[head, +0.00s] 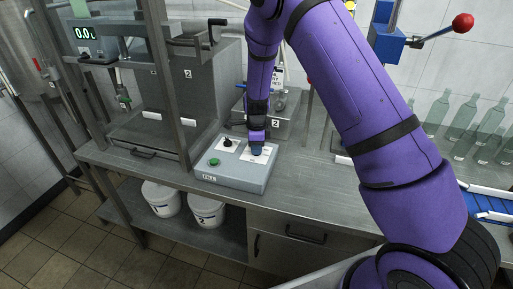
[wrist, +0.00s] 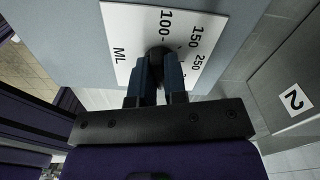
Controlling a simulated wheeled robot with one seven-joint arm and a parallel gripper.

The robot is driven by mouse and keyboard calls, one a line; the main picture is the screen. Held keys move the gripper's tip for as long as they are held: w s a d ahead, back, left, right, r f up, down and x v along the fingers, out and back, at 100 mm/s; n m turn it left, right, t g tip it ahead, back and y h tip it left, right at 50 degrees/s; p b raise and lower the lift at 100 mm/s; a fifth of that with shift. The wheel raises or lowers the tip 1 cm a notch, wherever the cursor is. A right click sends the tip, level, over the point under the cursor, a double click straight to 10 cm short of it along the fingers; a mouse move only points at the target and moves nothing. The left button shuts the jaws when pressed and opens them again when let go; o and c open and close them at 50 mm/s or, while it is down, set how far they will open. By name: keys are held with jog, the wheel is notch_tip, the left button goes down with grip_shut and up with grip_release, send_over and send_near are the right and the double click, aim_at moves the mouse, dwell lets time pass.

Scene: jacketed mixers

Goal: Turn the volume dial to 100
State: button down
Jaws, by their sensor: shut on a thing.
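The volume dial (wrist: 157,52) is a small black knob on a white scale plate (wrist: 119,42) marked ML, 100, 150 and 250. My gripper (wrist: 160,75) is shut on the dial, with one dark blue finger on each side of it. The fingers hide much of the dial, and I cannot tell which mark it points to. In the head view my gripper (head: 257,149) reaches down onto the plate at the right of the grey FILL box (head: 231,183); the dial itself is hidden there.
The box also carries a green button (head: 214,162) and a black knob (head: 228,143). It stands on a steel bench (head: 310,190). A steel post (head: 167,85) rises left of it. Glass bottles (head: 463,115) stand at the right. White buckets (head: 205,210) sit below.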

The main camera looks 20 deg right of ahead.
jog(key=n, duration=0.4)
jog(key=shift+n, duration=0.3)
jog(key=n, duration=0.3)
jog(key=shift+n, duration=0.4)
jog(key=n, duration=1.2)
jog(key=shift+n, duration=0.3)
jog(key=n, duration=0.8)
jog(key=shift+n, duration=1.9)
